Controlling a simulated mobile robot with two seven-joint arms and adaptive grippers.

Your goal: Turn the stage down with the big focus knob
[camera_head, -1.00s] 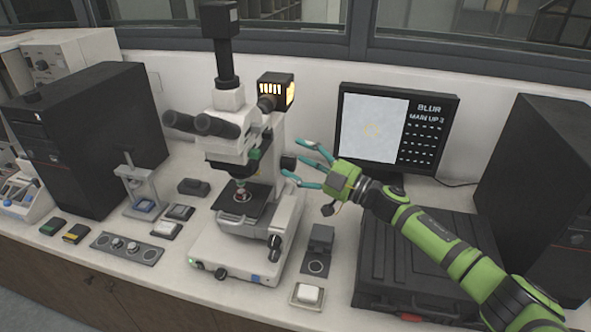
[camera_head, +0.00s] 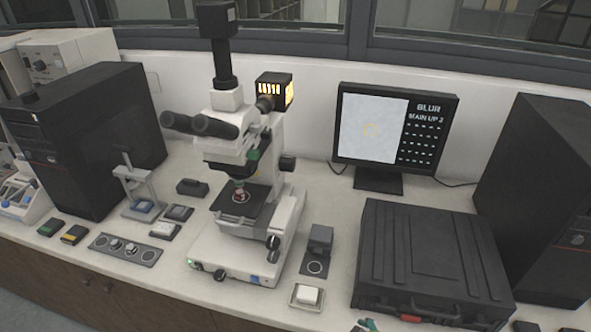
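The microscope (camera_head: 232,248) stands in the middle of the bench, with its dark stage (camera_head: 246,205) under the objective and a small reddish sample (camera_head: 240,196) on it. A dark round knob (camera_head: 288,163) sticks out on the right of its column. A second, lower knob (camera_head: 273,242) sits at the right of the base. I cannot tell for sure which is the big focus knob. Nothing touches either knob. Only teal tips of my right gripper (camera_head: 365,325) show at the bottom edge, away from the microscope; its opening is unclear. My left gripper is out of view.
The monitor (camera_head: 395,130) reads "BLUR" and what looks like "MAIN UP 2". A black case (camera_head: 430,250) lies at the right. A small grey device (camera_head: 319,240) and a white-topped pad (camera_head: 307,295) stand right of the microscope. Black computer towers flank the bench.

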